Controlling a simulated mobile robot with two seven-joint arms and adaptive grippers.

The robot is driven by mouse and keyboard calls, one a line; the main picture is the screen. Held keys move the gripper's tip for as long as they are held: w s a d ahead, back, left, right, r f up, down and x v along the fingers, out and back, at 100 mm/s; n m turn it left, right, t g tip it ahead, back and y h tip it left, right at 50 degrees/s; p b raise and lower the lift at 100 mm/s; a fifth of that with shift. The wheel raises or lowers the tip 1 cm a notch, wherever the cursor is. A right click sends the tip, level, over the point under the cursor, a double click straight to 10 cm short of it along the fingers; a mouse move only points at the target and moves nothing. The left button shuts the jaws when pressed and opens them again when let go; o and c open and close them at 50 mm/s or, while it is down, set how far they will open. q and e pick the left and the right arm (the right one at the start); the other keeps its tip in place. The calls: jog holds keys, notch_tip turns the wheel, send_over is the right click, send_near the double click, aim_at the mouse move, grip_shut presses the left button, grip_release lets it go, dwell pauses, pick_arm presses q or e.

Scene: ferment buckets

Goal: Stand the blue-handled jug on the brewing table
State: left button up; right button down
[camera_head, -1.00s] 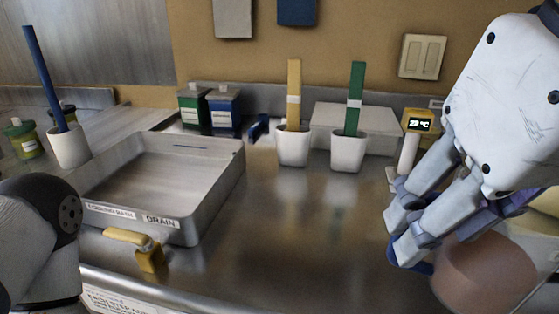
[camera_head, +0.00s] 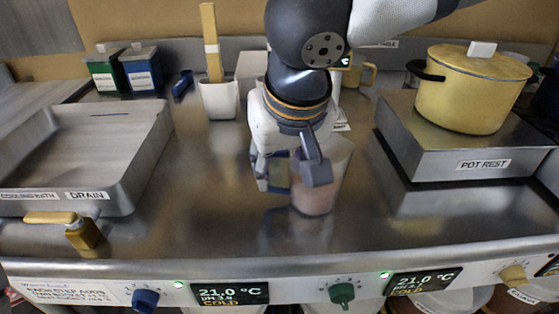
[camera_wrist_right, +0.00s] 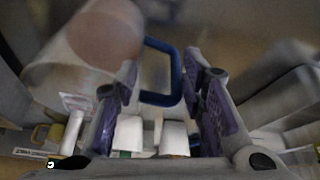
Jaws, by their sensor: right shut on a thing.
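The jug (camera_head: 322,196) is clear with pinkish contents. In the head view it is upright over the steel brewing table (camera_head: 205,205), right of centre; I cannot tell whether its base touches the top. My right gripper (camera_head: 290,177) comes down from above and is shut on the jug's handle, which the fingers mostly hide there. In the right wrist view, the blue handle (camera_wrist_right: 177,72) shows between the fingertips (camera_wrist_right: 161,80), with the jug (camera_wrist_right: 105,35) at upper left, blurred. My left gripper is in neither view.
A steel drain tray (camera_head: 150,160) is at left, with a yellow-handled valve (camera_head: 80,233) before it. A yellow pot (camera_head: 470,95) stands on a raised pot rest (camera_head: 430,160) at right. A white cup (camera_head: 220,100) holds a yellow paddle at the back. Knobs and displays line the front edge.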

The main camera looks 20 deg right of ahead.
jog(key=shift+f, duration=0.1)
jog(key=c, duration=1)
grip_release()
jog(key=shift+c, duration=0.2)
jog(key=v, duration=1.2)
